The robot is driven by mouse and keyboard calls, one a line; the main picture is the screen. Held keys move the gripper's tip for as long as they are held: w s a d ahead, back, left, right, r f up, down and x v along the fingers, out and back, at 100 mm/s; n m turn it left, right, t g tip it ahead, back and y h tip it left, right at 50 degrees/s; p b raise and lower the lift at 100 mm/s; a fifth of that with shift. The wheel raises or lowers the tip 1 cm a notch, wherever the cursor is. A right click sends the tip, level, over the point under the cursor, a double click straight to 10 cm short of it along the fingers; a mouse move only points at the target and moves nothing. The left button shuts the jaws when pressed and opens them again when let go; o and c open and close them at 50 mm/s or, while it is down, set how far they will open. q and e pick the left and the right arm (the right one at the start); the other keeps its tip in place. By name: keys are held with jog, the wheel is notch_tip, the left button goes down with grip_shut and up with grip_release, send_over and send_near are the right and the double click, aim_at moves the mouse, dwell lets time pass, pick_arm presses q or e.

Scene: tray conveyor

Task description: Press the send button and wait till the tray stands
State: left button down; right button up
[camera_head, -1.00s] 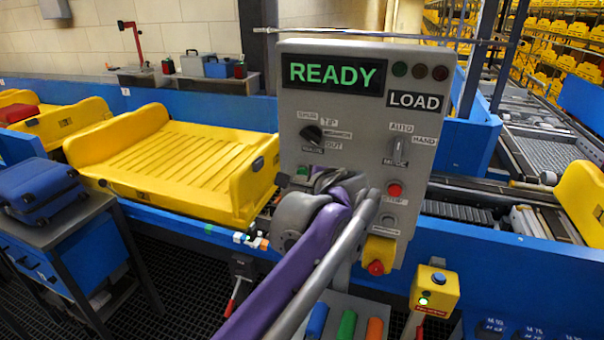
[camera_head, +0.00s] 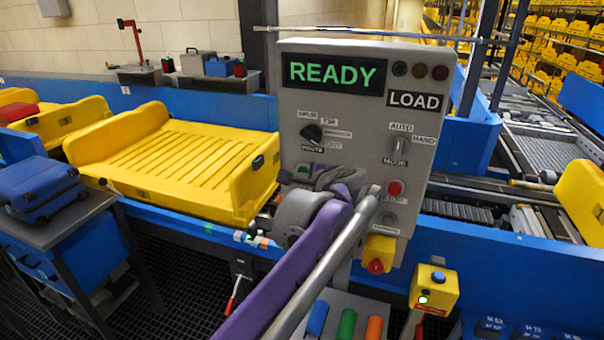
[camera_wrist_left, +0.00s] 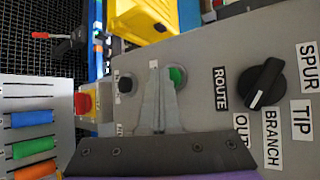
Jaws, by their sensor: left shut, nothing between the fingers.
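The grey control panel (camera_head: 360,120) shows READY in green above a LOAD label. My left gripper (camera_head: 290,180) is shut and empty, close in front of the panel's left side. In the left wrist view its fingertips (camera_wrist_left: 160,78) lie beside and partly over a green button (camera_wrist_left: 176,76). I cannot tell whether they touch it or whether it is pressed; its label is hidden. The green button also shows in part in the head view (camera_head: 303,170). The yellow tray (camera_head: 185,150) stands empty on the conveyor behind the panel. My right gripper is out of view.
The panel also bears a route knob (camera_head: 311,134), a mode knob (camera_head: 397,147), a red button (camera_head: 395,188) and a red emergency stop (camera_head: 376,266). A yellow button box (camera_head: 433,288) stands at lower right. A blue suitcase (camera_head: 45,188) lies on a stand at left.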

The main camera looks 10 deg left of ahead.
pick_arm(q)
jog(key=shift+w, duration=0.2)
jog(key=shift+s, duration=0.15)
dwell(0.3)
jog(key=shift+s+a, duration=0.2)
jog(key=shift+s, duration=0.6)
